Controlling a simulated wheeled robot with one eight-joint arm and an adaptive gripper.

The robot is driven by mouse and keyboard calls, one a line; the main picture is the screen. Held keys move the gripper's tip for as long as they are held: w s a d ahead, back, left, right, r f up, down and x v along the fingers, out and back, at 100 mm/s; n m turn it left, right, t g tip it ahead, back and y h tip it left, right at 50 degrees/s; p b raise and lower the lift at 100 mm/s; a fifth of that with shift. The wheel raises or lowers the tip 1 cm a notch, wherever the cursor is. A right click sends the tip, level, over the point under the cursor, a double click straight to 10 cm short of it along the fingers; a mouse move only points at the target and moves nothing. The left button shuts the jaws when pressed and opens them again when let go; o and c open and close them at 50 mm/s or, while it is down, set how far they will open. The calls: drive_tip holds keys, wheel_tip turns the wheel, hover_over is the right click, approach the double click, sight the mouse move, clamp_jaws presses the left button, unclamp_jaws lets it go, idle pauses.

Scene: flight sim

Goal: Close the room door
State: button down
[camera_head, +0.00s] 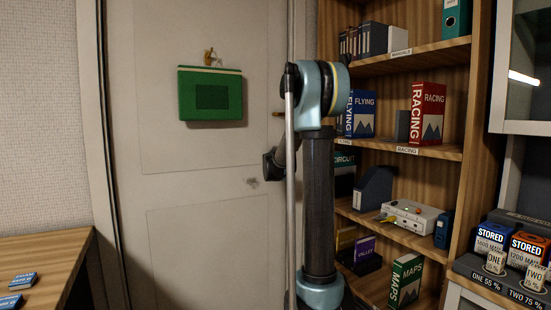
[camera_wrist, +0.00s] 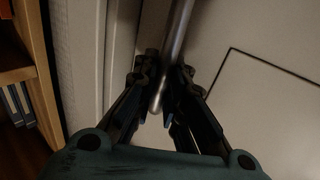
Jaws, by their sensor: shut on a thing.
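The room door (camera_head: 190,160) is a pale panelled door left of centre in the head view. I cannot tell whether the door is latched or ajar. A pale panel with a dark groove (camera_wrist: 270,110) fills the right of the wrist view. My gripper (camera_wrist: 162,82) has both dark fingers closed around a slim grey metal rod (camera_wrist: 178,35), whose rounded end shows between them. A long metal rod (camera_head: 290,200) also stands upright beside my arm in the head view. My fingertips are not clear there.
A green case (camera_head: 211,95) hangs on the door. A wooden shelf unit (camera_head: 455,185) with boxes and binders stands close to the right of my arm. A wooden desk (camera_head: 45,255) is at lower left. Stored boxes (camera_head: 493,243) sit at lower right.

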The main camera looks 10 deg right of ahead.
drive_tip(key=shift+s+d+f, duration=0.1)
drive_tip(key=shift+s, duration=0.45)
drive_tip(key=c, duration=2)
unclamp_jaws()
drive_tip(key=shift+o, duration=0.4)
drive_tip(key=shift+s+d, duration=0.1)
drive_tip(key=shift+s, duration=0.05)
drive_tip(key=v, duration=1.1)
drive_tip(key=shift+s+a, duration=0.3)
